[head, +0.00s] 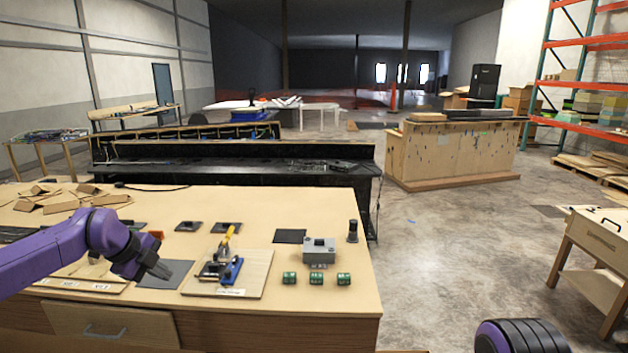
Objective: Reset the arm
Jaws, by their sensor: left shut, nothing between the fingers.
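My left gripper (161,271) is at the end of the purple arm that comes in from the left. It is shut and empty, above or close to a dark square pad (166,274) on the wooden table. I cannot tell whether it touches the pad. A wooden board (259,268) with a blue and yellow clamp fixture (230,264) lies to the right of the gripper. A grey console box (319,251) stands further right, with several small green parts (316,278) in a row in front of it. A purple and black part of my own body shows at the bottom right; my right gripper is not in view.
The wooden table (350,300) has a free strip along its front right edge. Flat cardboard pieces (62,197) lie at its back left. A dark cylinder (353,231) stands near the right edge. A black bench (240,160) is behind the table. Open floor (450,240) lies to the right.

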